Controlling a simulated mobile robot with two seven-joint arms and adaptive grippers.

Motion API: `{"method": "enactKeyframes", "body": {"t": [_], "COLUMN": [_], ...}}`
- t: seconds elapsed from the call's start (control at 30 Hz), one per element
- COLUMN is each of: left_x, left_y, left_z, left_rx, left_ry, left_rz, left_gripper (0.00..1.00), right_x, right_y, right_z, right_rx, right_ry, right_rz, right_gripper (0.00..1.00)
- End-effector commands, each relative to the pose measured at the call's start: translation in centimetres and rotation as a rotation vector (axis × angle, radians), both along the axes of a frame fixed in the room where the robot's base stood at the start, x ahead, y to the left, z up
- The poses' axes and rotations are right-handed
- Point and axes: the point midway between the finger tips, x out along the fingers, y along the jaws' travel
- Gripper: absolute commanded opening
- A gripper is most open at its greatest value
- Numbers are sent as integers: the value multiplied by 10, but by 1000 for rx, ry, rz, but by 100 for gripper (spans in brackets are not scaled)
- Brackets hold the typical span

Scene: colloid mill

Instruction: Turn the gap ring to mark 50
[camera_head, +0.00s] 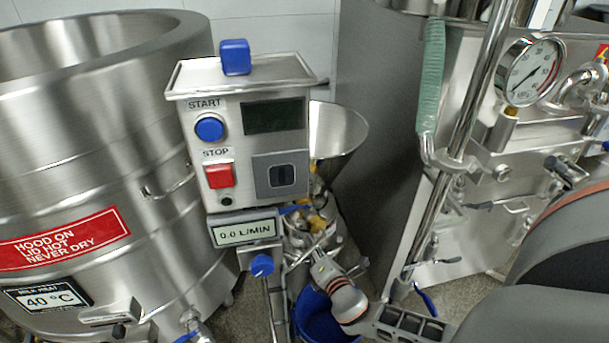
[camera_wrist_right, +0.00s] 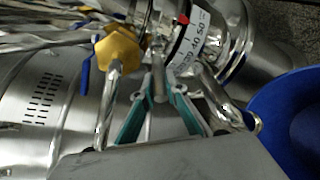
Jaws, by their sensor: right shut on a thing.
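The gap ring (camera_wrist_right: 190,45) is a bright steel band with a white numbered scale, at the top middle of the right wrist view. A small red mark (camera_wrist_right: 183,19) sits at the scale's edge. The numbers are tilted and blurred, so I cannot tell the exact reading. My right gripper (camera_wrist_right: 158,82) has its teal-padded fingers on both sides of a short steel rod handle (camera_wrist_right: 158,88) by the ring, shut on it. In the head view my right gripper (camera_head: 320,262) reaches the mill below the control box; the ring's scale is not readable there. My left gripper is not in view.
A yellow knob (camera_wrist_right: 118,50) stands left of my fingers. A blue bucket (camera_head: 318,318) is below the mill. The control box (camera_head: 245,140) and flow display (camera_head: 245,232) stand above it. A large steel kettle (camera_head: 90,140) is at left, and a steel machine with a gauge (camera_head: 529,72) at right.

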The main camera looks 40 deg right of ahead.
Motion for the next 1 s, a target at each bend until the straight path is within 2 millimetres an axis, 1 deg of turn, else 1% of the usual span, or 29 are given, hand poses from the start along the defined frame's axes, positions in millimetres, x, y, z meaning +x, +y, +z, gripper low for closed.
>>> {"method": "enactKeyframes", "body": {"t": [0.03,0.4,0.43,0.47,0.5,0.83,0.93,1.0], "left_x": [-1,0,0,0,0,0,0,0], "left_y": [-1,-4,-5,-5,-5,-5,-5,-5], "left_z": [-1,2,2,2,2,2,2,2], "left_rx": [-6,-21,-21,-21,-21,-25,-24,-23], "left_ry": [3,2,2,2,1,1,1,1], "left_rz": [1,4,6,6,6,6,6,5], "left_gripper": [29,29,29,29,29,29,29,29], "right_x": [-2,-3,-3,-3,-3,-4,-11,-19], "right_y": [-5,-6,-7,-6,-6,-4,0,3], "right_z": [0,1,1,1,1,0,1,3], "right_rx": [-6,-5,-5,-5,-5,-2,-1,-1], "right_ry": [1,2,2,2,2,2,2,3], "right_rz": [9,20,20,20,20,24,24,23], "right_gripper": [0,0,20,28,29,29,29,29]}}
